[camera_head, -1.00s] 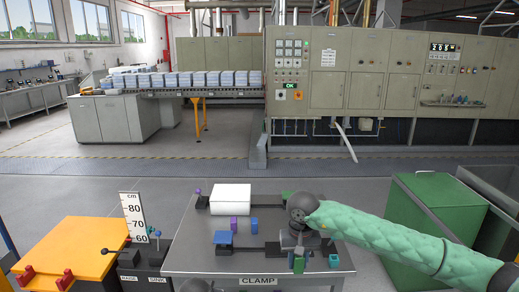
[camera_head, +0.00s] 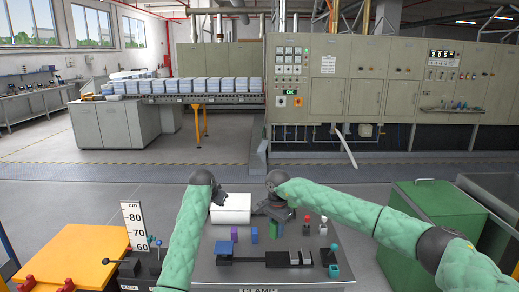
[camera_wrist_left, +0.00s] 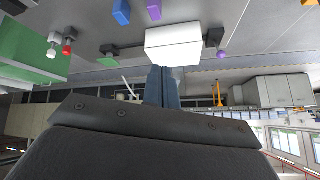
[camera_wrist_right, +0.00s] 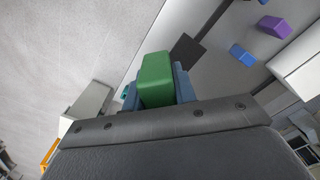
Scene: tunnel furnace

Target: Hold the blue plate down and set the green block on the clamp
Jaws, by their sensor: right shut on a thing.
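The green block (camera_head: 275,229) is held in my right gripper (camera_head: 277,217), raised above the table to the right of the plate. The block shows between the fingers in the right wrist view (camera_wrist_right: 157,78). My left gripper (camera_head: 221,199) is beside the white box (camera_head: 234,207). In the left wrist view its fingers (camera_wrist_left: 165,70) look shut together and empty, pointing at the box; I cannot tell whether they touch it.
A purple block (camera_head: 234,233) and a blue block (camera_head: 254,235) stand between plate and green block. A dark bar with pale pieces (camera_head: 300,257) and a teal-knobbed lever (camera_head: 334,271) lie right. Red-knobbed (camera_head: 307,219) and white-knobbed (camera_head: 323,220) levers stand behind. A height gauge (camera_head: 133,225) stands left.

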